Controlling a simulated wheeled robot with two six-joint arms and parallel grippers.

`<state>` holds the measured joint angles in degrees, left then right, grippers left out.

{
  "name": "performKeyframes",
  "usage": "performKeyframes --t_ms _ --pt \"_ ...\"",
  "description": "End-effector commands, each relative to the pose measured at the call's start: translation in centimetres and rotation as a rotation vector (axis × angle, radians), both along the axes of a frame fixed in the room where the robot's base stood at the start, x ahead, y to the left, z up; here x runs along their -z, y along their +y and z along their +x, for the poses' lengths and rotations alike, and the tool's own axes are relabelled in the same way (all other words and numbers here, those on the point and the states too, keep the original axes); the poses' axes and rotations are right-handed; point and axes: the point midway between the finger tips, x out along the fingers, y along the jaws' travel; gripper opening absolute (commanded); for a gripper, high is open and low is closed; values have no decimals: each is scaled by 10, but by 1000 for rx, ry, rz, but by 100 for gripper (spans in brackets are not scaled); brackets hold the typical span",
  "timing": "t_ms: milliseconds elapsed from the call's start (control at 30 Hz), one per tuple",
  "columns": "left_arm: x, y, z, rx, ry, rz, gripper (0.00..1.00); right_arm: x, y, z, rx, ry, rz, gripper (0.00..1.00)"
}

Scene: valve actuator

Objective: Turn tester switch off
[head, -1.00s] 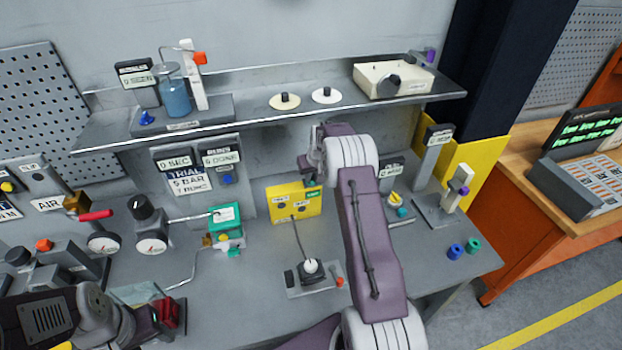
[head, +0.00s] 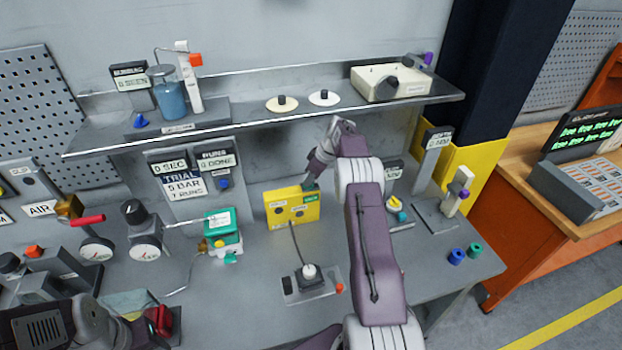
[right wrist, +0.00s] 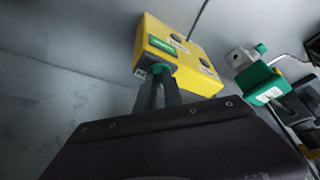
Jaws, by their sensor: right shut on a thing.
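The yellow tester box (head: 292,212) stands on the bench, with a green label at its upper right corner. My right gripper (head: 311,186) is at the tester's upper right edge. In the right wrist view its dark fingers (right wrist: 161,82) are closed on the switch and partly hide it, so its setting cannot be read.
A black-based joystick (head: 310,272) stands in front of the tester, with a cable up to the box. A green-topped box (head: 222,230) is to the left. A shelf (head: 240,122) overhangs behind. Blue and green rings (head: 456,257) lie at the right.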

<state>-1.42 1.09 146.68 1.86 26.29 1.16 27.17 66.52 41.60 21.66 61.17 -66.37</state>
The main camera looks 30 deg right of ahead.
Motion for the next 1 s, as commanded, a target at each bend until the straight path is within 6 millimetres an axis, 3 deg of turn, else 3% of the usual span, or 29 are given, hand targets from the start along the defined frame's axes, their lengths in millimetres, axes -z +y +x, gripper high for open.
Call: performKeyframes --t_ms 567,600,667,1000 --pt "-2 0 0 0 0 0 51 0 0 1 -35 -2 -2 0" --pt "-2 0 0 0 0 0 51 0 0 1 -35 -2 -2 15" --pt "-2 0 0 0 0 0 51 0 0 1 -35 -2 -2 31" --pt "0 0 0 0 0 0 51 -2 -1 0 -33 -2 -1 34"
